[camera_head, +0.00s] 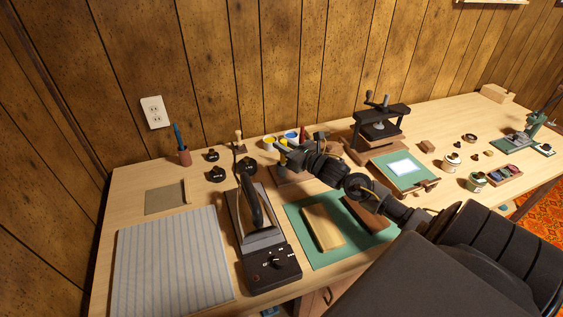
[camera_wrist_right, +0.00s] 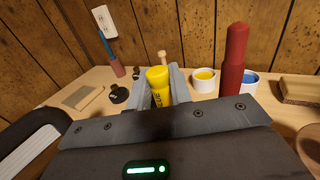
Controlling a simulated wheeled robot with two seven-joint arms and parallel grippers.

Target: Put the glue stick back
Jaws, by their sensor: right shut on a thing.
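The yellow glue stick (camera_wrist_right: 158,84) stands upright between the fingers of my right gripper (camera_wrist_right: 160,92), which is shut on it. Its lower part is hidden by the gripper body in the right wrist view. In the head view my right gripper (camera_head: 281,155) is near the back middle of the bench, over a brown wooden block (camera_head: 287,178), partly hidden by the arm. I cannot tell whether the stick touches the block. A dark red stick (camera_wrist_right: 235,58) stands close to the right of the gripper. My left gripper is not in view.
A yellow pot (camera_wrist_right: 204,78) and a blue pot (camera_wrist_right: 249,81) stand behind the gripper. A green mat (camera_head: 295,220) with wooden boards lies in front. A press (camera_head: 381,125) stands right.

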